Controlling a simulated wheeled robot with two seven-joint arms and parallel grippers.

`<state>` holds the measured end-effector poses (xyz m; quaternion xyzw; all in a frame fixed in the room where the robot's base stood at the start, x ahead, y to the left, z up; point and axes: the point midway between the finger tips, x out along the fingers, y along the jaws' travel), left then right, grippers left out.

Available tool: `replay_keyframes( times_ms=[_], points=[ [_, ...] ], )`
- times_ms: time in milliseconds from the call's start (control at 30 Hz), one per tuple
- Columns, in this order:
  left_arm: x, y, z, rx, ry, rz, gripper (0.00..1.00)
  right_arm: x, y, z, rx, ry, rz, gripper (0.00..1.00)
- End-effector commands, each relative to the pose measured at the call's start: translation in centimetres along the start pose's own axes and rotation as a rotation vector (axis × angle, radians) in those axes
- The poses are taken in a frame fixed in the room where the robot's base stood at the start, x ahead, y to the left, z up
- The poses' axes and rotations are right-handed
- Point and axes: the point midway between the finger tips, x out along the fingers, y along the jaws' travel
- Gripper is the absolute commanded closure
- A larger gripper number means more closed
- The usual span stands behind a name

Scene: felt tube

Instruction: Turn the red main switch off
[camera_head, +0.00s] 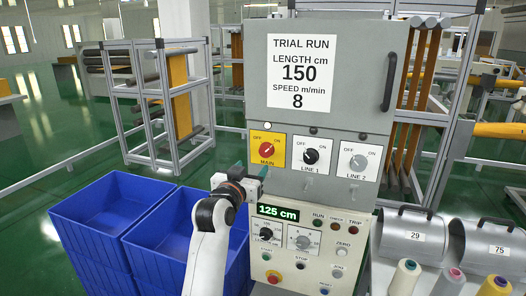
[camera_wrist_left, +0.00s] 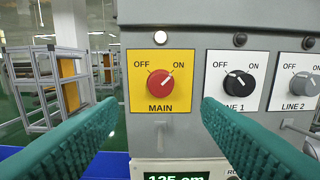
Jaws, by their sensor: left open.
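The red main switch (camera_head: 267,149) is a round knob on a yellow plate marked OFF at left, ON at right and MAIN below. It also shows in the left wrist view (camera_wrist_left: 160,84), where its pointer seems to slant up right toward ON. My left gripper (camera_head: 261,174) is just below and in front of the yellow plate in the head view. In the left wrist view its two teal fingers (camera_wrist_left: 158,104) are wide apart and empty, with the red knob centred between and beyond their tips. I see no contact with the knob. My right gripper is not in view.
The black LINE 1 knob (camera_head: 311,156) and grey LINE 2 knob (camera_head: 358,161) sit to the right. Below is a control panel with a 125 cm display (camera_head: 278,212). Blue bins (camera_head: 100,195) stand left; metal drums (camera_head: 410,236) and thread cones (camera_head: 404,277) are at right.

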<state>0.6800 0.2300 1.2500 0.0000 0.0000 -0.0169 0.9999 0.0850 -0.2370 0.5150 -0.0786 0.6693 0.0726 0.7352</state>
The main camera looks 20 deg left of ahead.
Motion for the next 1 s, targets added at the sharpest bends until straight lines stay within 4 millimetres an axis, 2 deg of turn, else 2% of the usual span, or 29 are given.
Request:
replay_keyframes(
  times_ms=[300, 500, 700, 1000],
  points=[
    [5.5, 0.0, 0.3, -0.001, 0.001, 0.000, 0.41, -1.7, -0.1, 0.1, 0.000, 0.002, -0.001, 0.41],
    [8.2, 0.0, 0.2, -0.001, 0.001, 0.000, 0.41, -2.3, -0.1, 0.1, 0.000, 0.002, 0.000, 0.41],
    [9.8, 0.0, 0.1, 0.000, 0.000, 0.001, 0.41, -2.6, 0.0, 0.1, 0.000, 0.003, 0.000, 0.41],
    [10.2, 0.0, 0.0, -0.001, 0.000, 0.001, 0.41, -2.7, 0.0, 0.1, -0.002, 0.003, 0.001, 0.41]
  ],
)
